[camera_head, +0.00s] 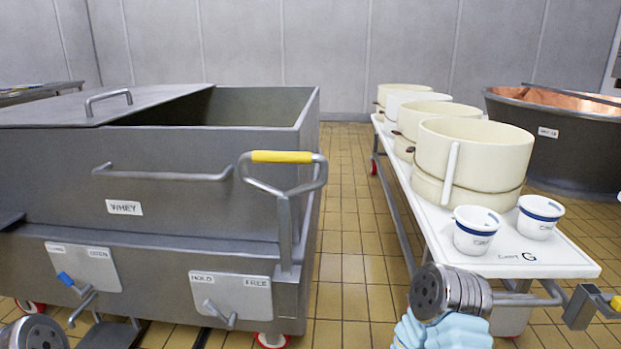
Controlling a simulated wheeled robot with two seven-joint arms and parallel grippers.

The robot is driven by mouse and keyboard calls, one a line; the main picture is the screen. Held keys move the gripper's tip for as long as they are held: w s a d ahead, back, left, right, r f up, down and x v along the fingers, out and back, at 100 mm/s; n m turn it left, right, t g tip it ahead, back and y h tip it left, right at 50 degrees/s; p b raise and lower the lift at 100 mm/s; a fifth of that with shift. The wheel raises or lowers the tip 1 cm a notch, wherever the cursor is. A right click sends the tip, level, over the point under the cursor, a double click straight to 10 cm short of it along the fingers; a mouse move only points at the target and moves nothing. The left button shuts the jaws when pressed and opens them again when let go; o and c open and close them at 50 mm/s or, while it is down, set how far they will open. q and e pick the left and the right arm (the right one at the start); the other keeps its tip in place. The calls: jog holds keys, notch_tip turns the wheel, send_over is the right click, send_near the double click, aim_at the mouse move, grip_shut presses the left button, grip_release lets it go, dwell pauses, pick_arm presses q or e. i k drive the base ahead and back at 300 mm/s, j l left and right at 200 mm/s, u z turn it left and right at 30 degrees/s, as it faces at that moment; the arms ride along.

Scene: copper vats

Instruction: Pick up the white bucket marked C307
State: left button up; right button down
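Two small white buckets with dark blue bands under the rim stand upright near the front end of the white cart top. The left bucket (477,232) is nearer to me, and the right bucket (539,218) is just behind and to its right. Both carry small printed marks, too small to read, so I cannot tell which is C307. Grey links of my arms show at the bottom left and bottom centre-right, the latter below and in front of the cart. No fingertips of either gripper show.
The cart top (565,262), marked G, also bears several large cream tubs (476,152) behind the buckets. A grey whey vat (170,155) with a yellow-gripped handle (282,157) fills the left. A copper vat (560,135) stands back right. Tiled floor (350,265) lies clear between.

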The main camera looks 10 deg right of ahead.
aim_at(476, 227)
jog(key=z, duration=1.45)
jog(key=i+l+u, duration=0.25)
jog(key=i+l, duration=0.15)
jog(key=l, duration=0.25)
jog(key=i+l+u, duration=0.1)
jog(key=l, duration=0.25)
jog(key=i, duration=0.1)
